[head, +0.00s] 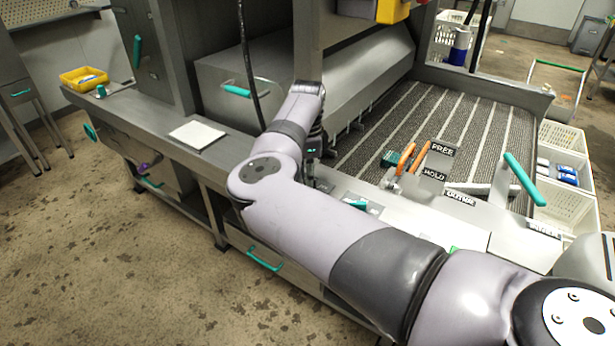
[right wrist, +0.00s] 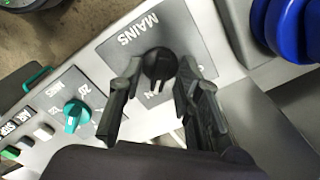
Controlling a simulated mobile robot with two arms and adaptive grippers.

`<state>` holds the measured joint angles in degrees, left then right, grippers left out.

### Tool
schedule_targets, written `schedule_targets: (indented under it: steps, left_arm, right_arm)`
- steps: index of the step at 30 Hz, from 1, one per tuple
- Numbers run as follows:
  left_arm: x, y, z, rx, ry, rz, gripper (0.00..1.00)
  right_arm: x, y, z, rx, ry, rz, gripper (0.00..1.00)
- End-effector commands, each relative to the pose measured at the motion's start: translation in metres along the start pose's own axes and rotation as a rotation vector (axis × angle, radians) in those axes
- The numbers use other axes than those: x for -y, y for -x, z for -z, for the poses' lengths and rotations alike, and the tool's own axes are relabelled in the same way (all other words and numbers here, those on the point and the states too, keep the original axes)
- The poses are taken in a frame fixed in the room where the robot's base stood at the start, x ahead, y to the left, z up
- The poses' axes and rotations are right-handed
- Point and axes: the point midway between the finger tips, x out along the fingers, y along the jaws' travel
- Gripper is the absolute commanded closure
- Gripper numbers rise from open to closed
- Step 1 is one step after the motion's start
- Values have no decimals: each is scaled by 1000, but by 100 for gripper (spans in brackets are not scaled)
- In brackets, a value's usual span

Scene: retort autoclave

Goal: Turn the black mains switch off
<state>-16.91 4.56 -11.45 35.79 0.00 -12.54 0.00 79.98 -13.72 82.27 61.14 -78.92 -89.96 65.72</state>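The black mains switch (right wrist: 158,64) is a round knob on a grey plate marked MAINS in the right wrist view. Lettering below it is partly covered, with an N showing; I cannot clearly read the knob's setting. My right gripper (right wrist: 160,76) is open, with one black finger on each side of the knob. Small gaps seem to show, so I cannot tell whether either finger touches it. In the head view my right gripper (head: 313,172) points down at the machine's front ledge, and my arm hides the switch. My left gripper is not in view.
A teal timer knob (right wrist: 77,114) marked MINS sits beside the mains plate, with small push buttons (right wrist: 27,141) beyond. A blue round part (right wrist: 286,27) is close on the other side. Orange-handled levers (head: 405,158) and a teal handle (head: 524,179) rise from the ledge to the right.

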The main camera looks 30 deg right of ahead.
Motion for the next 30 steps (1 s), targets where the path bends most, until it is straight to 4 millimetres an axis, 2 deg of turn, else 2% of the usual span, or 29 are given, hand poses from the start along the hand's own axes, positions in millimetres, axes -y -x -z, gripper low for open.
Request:
schedule_targets:
  steps: [9, 23, 30]
  left_arm:
    - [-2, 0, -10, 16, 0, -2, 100]
    - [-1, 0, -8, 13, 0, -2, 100]
    - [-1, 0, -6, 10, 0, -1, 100]
  right_arm:
    - [0, -3, 0, 0, -1, 1, 68]
    - [0, -2, 0, 0, -1, 0, 99]
    - [0, -2, 0, 0, -1, 0, 100]
